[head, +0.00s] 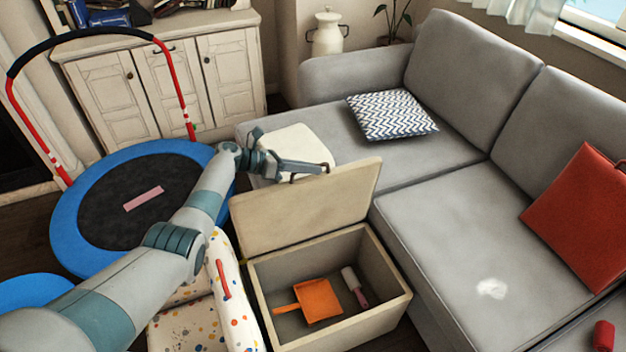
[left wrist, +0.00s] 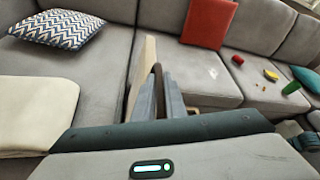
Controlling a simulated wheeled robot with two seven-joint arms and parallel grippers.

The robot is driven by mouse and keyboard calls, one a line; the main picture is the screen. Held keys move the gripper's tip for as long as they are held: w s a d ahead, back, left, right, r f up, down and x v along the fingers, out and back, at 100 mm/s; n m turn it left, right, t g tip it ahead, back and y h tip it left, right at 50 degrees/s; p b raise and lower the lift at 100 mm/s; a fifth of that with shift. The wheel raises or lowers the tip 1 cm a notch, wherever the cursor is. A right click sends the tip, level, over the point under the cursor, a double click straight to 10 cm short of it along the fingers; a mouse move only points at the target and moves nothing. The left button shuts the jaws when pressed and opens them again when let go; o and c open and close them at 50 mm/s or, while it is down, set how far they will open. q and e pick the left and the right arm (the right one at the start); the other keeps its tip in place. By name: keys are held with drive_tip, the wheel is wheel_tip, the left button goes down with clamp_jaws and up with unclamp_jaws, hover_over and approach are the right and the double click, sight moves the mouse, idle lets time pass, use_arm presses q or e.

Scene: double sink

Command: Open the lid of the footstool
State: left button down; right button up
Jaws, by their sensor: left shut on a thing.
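The footstool (head: 395,305) is a beige box in front of the grey sofa. Its lid (head: 305,208) stands raised, near upright, at the back edge of the box, so the inside is open to view. An orange dustpan (head: 318,300) and a white roller with a pink handle (head: 352,283) lie inside. My left gripper (head: 310,168) is at the lid's top edge, shut on a dark handle strap (head: 294,178). The lid's edge (left wrist: 143,70) and the strap (left wrist: 157,75) also show in the left wrist view, by the fingers (left wrist: 170,95). My right gripper is out of view.
The grey sofa (head: 440,225) stands close behind and right of the footstool, with a red cushion (head: 580,215) and a zigzag cushion (head: 392,115). A blue-rimmed trampoline (head: 75,245) is at left. A spotted child's seat (head: 232,290) stands beside the box.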

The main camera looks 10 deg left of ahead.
use_arm(q)
drive_tip(key=shift+w+a, duration=0.15)
drive_tip(key=shift+w, duration=0.15)
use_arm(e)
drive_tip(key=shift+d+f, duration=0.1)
use_arm(q)
drive_tip(key=c, duration=1.8)
unclamp_jaws()
drive_tip(key=shift+s+a+r, duration=0.2)
drive_tip(key=shift+a+r, duration=0.05)
drive_tip(key=shift+a, duration=0.4)
drive_tip(key=shift+p+v, duration=0.4)
drive_tip(key=shift+v, duration=7.55)
drive_tip(key=shift+f, duration=0.1)
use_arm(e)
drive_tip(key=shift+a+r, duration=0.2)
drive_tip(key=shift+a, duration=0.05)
